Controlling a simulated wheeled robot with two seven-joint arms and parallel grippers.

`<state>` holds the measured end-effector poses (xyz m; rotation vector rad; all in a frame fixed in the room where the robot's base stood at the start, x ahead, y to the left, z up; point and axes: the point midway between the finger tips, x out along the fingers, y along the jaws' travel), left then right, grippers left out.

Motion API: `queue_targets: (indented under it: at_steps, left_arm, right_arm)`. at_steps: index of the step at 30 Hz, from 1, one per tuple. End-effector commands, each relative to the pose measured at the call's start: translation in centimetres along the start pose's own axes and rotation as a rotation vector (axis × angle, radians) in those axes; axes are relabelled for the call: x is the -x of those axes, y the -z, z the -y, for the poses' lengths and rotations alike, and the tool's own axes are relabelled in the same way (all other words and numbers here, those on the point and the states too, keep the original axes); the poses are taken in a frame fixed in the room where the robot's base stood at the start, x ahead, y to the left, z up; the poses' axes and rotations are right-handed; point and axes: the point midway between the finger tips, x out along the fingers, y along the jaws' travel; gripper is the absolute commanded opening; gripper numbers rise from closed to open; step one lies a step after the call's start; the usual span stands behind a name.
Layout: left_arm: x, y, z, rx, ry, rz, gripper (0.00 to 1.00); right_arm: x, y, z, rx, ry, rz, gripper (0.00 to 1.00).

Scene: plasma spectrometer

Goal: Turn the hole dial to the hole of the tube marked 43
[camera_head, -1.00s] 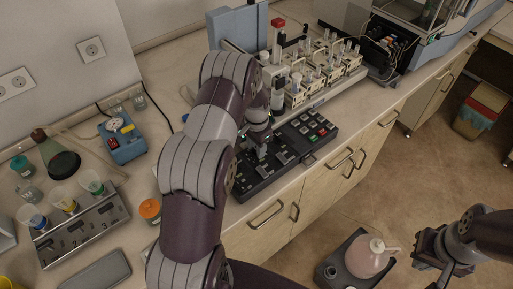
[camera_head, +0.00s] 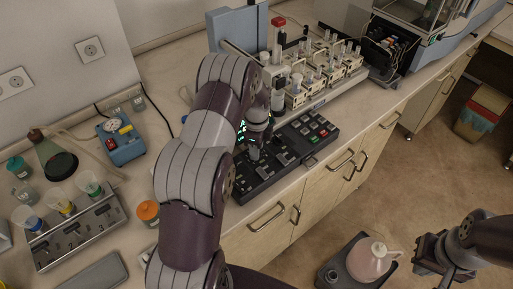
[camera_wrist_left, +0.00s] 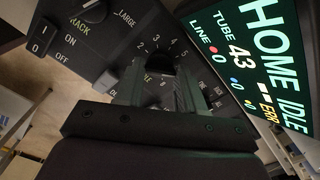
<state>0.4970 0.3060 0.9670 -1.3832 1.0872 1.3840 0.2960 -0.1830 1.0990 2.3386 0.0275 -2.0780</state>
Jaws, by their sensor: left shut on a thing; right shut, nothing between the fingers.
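The black control panel (camera_head: 262,182) lies on the bench under my left gripper (camera_head: 254,152). My left gripper (camera_wrist_left: 160,88) is shut on this dial's knob. The fingers partly hide the label under the knob and the pointer setting cannot be read. The lit screen (camera_wrist_left: 250,62) at the right reads HOME, IDLE, TUBE 43 and LINE 0. My right gripper (camera_head: 432,254) is shut and empty, over the floor at the lower right.
A rack of tubes (camera_head: 320,70) stands behind the panel. A small blue device (camera_head: 122,144) and an orange-capped bottle (camera_head: 148,212) stand to the left.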

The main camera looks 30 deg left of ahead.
Motion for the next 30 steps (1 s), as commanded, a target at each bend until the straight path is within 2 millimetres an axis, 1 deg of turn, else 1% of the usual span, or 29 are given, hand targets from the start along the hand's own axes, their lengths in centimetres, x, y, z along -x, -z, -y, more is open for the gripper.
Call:
queue_targets:
  at_steps: [30]
  left_arm:
    - [0.19, 0.0, 0.23, -0.946, 0.006, 0.003, 0.08]
  right_arm:
    - [-0.9, -0.11, 0.0, 0.0, 0.0, 0.0, 0.0]
